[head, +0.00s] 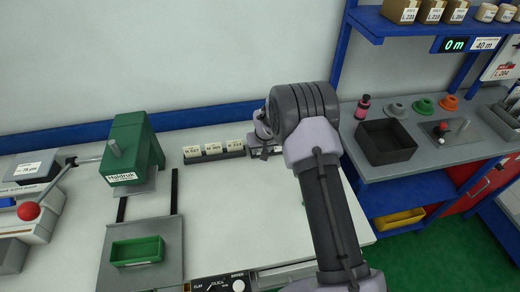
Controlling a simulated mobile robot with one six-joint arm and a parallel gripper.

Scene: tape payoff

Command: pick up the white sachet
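I cannot surely pick out a white sachet in the head view. Small white labelled pieces (213,148) stand in a row in a dark rack (229,156) at the back of the white bench; they are too small to identify. My gripper (263,150) is at the right end of this row, just above or beside it. My own wrist and forearm cover much of that area. The fingers are too small and too hidden to show whether they are open or hold anything.
A green press (128,150) stands on the left, with a green tray (137,251) in front. A lever with a red knob (29,211) is at far left.

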